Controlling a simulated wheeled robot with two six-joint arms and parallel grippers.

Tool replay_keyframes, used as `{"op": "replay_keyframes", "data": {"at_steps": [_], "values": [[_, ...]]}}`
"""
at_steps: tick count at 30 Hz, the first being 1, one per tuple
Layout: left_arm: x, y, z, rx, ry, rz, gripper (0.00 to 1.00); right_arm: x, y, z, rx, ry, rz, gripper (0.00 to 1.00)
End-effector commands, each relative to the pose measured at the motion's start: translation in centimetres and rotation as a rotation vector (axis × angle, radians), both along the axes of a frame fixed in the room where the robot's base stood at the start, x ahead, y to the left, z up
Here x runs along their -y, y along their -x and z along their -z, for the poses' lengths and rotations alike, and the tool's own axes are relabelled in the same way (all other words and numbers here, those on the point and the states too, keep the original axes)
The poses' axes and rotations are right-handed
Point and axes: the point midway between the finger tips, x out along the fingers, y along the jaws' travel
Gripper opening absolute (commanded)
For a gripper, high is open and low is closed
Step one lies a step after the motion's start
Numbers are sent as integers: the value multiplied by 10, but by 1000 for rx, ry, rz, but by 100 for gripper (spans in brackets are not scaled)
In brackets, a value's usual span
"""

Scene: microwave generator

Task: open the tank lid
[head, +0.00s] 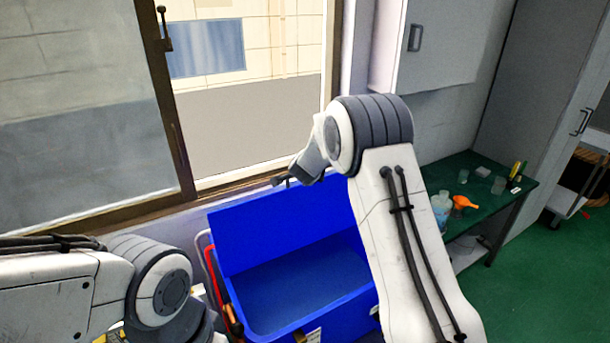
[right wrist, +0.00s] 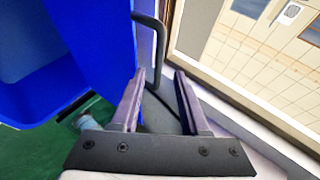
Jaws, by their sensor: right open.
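The blue tank (head: 345,306) stands below the window. Its blue lid (head: 270,231) is raised, standing steeply at the back, and the inside of the tank shows. In the right wrist view the lid (right wrist: 98,40) is left of my fingers, with a bent black handle (right wrist: 158,45) at its edge. My right gripper (right wrist: 158,78) is open, its fingers on either side of the handle's lower part; I cannot tell whether they touch it. In the head view my right gripper (head: 299,174) is at the lid's top edge, partly hidden by its wrist. My left gripper is out of view.
A window frame (head: 172,150) stands close behind the lid. A green table (head: 485,203) at the right holds an orange funnel (head: 463,202) and a clear bottle (head: 441,204). Red and orange tools (head: 229,313) are left of the tank. Green floor is free at the right.

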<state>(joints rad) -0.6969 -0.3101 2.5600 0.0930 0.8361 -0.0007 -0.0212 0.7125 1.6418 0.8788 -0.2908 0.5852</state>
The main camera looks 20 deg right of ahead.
Motion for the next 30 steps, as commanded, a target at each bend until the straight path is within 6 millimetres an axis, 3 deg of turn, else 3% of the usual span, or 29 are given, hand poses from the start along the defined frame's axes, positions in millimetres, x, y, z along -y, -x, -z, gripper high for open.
{"op": "replay_keyframes", "data": {"at_steps": [9,23,26,30], "values": [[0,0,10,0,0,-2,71,-10,36,-25,1,-1,0,45],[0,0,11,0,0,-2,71,-15,42,-28,-4,3,-15,45],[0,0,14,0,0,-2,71,-41,51,-30,-27,19,-104,45],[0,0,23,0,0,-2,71,-114,94,-31,-110,87,-385,45]]}}
